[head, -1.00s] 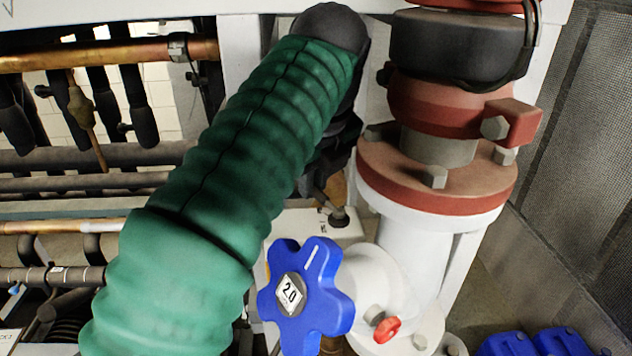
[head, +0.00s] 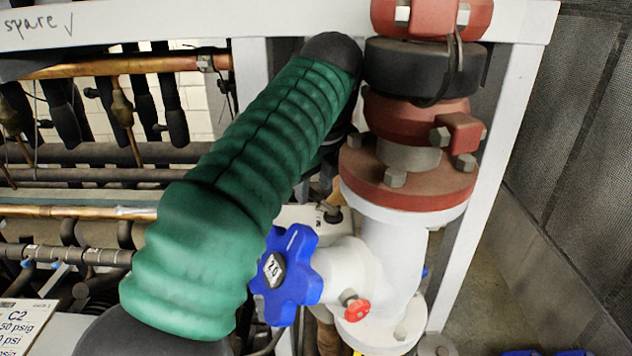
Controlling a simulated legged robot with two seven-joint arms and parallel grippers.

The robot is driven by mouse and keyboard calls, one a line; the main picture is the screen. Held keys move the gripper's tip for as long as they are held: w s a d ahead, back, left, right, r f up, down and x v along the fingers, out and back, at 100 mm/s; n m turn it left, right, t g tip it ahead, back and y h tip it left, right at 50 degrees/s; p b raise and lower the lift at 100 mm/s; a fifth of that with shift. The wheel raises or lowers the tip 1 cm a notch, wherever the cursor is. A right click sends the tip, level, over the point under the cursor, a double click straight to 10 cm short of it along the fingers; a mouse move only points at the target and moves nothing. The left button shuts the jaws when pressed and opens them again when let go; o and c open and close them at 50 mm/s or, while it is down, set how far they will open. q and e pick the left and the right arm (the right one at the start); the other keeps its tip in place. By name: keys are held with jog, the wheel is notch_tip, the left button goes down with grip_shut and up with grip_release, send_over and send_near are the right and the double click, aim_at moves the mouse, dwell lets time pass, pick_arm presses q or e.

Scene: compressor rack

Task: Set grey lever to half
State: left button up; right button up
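I cannot make out a grey lever for certain; my green-sleeved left arm covers much of the middle of the head view. My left gripper (head: 333,158) is a dark shape mostly hidden behind the far end of that arm, beside the red-and-white pipe. Its fingers do not show clearly, so I cannot tell whether it is open or holds anything. A small dark fitting (head: 331,212) sits on a white surface just below the gripper; its kind is unclear. My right gripper is not in view.
A blue star-shaped handwheel (head: 291,276) marked 2.0 sits below the gripper, with a small red knob (head: 356,307) to its right. The flanged pipe (head: 408,180) stands right of my arm. Copper pipes (head: 130,66) run at left; a mesh wall (head: 570,150) closes the right.

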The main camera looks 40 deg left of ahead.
pick_arm(q)
jog(key=p+v, duration=0.2)
jog(key=v, duration=1)
jog(key=shift+w, duration=0.1)
